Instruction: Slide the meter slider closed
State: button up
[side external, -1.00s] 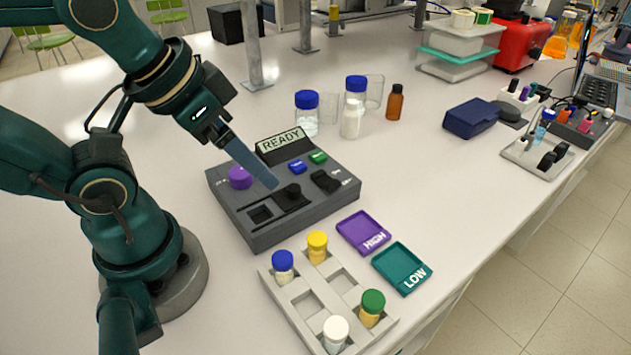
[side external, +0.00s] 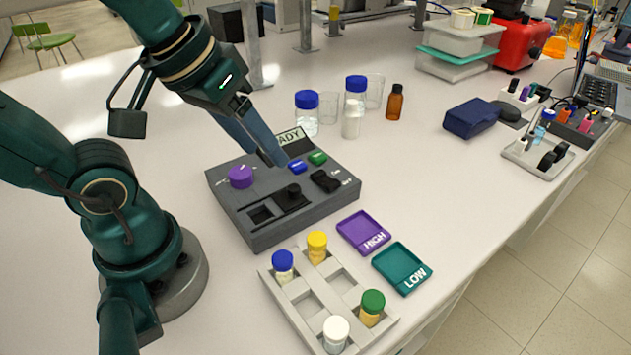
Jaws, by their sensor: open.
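The meter (side external: 240,228) is a dark grey box on the bench with a display (side external: 290,138) at its back, partly hidden by my gripper. Its black slider (side external: 292,194) has a raised round knob and sits in a track to the right of a square well (side external: 262,214), which shows uncovered. My gripper (side external: 276,160) is open and empty. Its blue-grey fingers point down over the meter's back part, beyond the slider knob in this view and near the blue button (side external: 297,167). I see a gap between the fingertips and the slider knob.
A purple knob (side external: 241,176), a green button (side external: 317,158) and a black switch (side external: 325,181) are also on the meter. A vial rack (side external: 308,306), a purple HIGH tray (side external: 352,232) and a teal LOW tray (side external: 388,272) lie in front. Bottles (side external: 307,118) stand behind.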

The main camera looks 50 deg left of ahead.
jog(key=w+a+f+n+g, duration=0.1)
jog(key=w+n+g, duration=0.1)
jog(key=w+n, duration=0.2)
jog(key=n+g, duration=0.2)
jog(key=g, duration=0.1)
send_over(294, 187)
notch_tip(294, 187, down, 4)
jog(key=shift+d+f, duration=0.1)
notch_tip(294, 187, down, 2)
jog(key=shift+f, duration=2.2)
grip_shut()
